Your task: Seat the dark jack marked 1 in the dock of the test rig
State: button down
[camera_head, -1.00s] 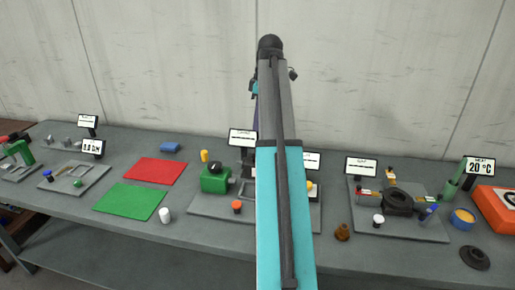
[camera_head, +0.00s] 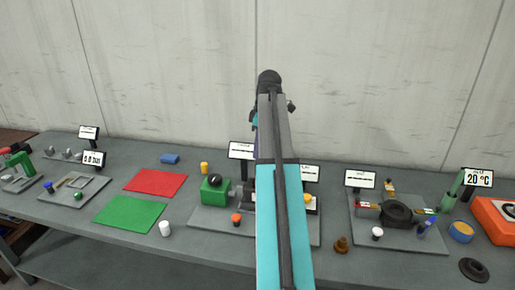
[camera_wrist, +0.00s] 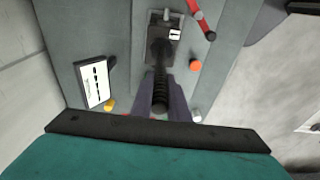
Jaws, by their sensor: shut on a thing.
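The dark jack (camera_wrist: 160,95) shows in the wrist view as a ribbed black shaft between the two purple-grey fingers of my gripper (camera_wrist: 163,100), which is shut on it. Beyond it lies a dark block with a small white label (camera_wrist: 174,34) and a pale metal piece at its end. I cannot tell whether that block is part of the jack or of the rig, or whether the two touch. In the head view the test rig's grey plate (camera_head: 212,220) carries a green block (camera_head: 215,190) and an orange knob (camera_head: 236,219). My arm hides the gripper and much of the rig there.
An upright sign (camera_wrist: 94,82) stands beside the rig in the wrist view. A red bar (camera_wrist: 201,20) and an orange knob (camera_wrist: 195,65) lie near the dark block. Another fixture (camera_head: 397,213) and a brown piece (camera_head: 341,245) are to the right; red and green mats (camera_head: 155,182) are left.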

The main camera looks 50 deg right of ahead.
jog(key=shift+r, duration=0.15)
jog(key=shift+f+p, duration=0.6)
jog(key=shift+f, duration=1.25)
jog(key=c, duration=1.7)
grip_release()
jog(key=shift+s+f, duration=0.1)
jog(key=shift+f, duration=0.1)
jog(key=shift+r, duration=0.15)
jog(key=r, duration=0.4)
jog(key=s+r+b, duration=0.1)
jog(key=r, duration=0.3)
jog(key=d+r, duration=0.1)
jog(key=r, duration=0.2)
jog(key=shift+s+r, duration=0.25)
jog(key=shift+r, duration=0.15)
jog(key=shift+a+f, duration=0.1)
